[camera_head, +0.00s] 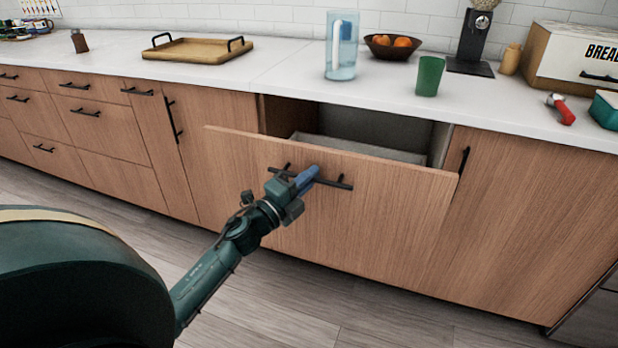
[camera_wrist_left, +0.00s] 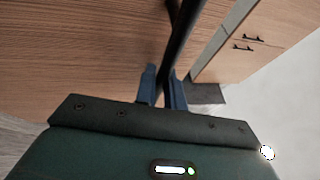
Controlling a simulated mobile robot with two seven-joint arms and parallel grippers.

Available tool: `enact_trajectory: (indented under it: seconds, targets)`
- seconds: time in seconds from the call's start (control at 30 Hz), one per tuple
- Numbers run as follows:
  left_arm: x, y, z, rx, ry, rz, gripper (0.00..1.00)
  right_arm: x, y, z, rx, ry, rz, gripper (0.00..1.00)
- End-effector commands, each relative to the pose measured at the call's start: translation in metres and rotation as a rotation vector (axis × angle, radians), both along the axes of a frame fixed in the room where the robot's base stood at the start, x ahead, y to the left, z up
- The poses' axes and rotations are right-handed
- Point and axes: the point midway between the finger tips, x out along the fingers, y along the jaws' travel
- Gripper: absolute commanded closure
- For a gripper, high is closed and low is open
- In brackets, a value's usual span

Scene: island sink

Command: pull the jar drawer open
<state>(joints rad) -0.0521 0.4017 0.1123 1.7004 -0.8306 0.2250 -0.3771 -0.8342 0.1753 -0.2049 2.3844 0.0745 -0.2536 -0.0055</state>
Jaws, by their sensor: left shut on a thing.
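The jar drawer (camera_head: 385,215) has a wide wooden front and stands partly open, its front out from the cabinet row. A grey box-like inside shows behind the front; I cannot see any jars in it. Its black bar handle (camera_head: 335,183) runs across the upper part of the front. My left gripper (camera_head: 303,177) is shut on this handle, near its left part. In the left wrist view the two blue fingers (camera_wrist_left: 163,90) sit on either side of the dark handle bar (camera_wrist_left: 182,40). My right gripper is in neither view.
On the counter above stand a clear blue pitcher (camera_head: 341,46), a green cup (camera_head: 429,76), a fruit bowl (camera_head: 392,46) and a wooden tray (camera_head: 198,51). A bread box (camera_head: 575,55) is at right. Closed cabinets flank the drawer. The wooden floor (camera_head: 270,290) before it is clear.

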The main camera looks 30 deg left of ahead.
Motion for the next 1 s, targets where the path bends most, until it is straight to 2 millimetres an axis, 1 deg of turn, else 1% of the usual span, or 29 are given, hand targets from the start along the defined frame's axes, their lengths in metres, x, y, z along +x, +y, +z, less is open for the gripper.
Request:
enact_trajectory:
  seconds: [0.03, 0.07, 0.13, 0.17, 0.37, 0.47, 0.57, 0.67, 0.9, 1.0]
  targets:
    - [0.0, 0.0, 0.0, 0.0, 0.001, 0.001, 1.0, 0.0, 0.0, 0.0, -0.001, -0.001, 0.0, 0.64]
    - [0.0, 0.0, 0.0, 0.0, 0.001, 0.001, 0.88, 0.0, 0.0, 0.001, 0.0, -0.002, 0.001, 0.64]
    - [0.0, 0.0, 0.0, 0.0, 0.001, 0.001, 0.82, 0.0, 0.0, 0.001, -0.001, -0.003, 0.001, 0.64]
    - [0.0, 0.0, 0.0, 0.0, 0.001, 0.001, 0.81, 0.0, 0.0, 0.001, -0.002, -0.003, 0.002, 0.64]
    - [0.0, 0.0, 0.0, 0.0, 0.001, 0.001, 0.81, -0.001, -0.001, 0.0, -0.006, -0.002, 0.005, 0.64]
    - [-0.004, 0.001, -0.002, -0.001, 0.001, 0.001, 0.81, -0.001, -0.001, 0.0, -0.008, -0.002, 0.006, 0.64]
    - [-0.015, 0.002, -0.004, -0.001, 0.002, 0.0, 0.81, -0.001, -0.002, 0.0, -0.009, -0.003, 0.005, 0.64]
    - [-0.033, 0.005, -0.008, -0.002, 0.005, 0.002, 0.81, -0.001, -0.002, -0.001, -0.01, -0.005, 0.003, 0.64]
    - [-0.086, 0.014, -0.018, -0.003, 0.004, 0.002, 0.81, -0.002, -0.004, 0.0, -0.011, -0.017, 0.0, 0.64]
    - [-0.104, 0.017, -0.021, 0.0, 0.003, 0.002, 0.81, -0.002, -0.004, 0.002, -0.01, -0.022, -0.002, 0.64]
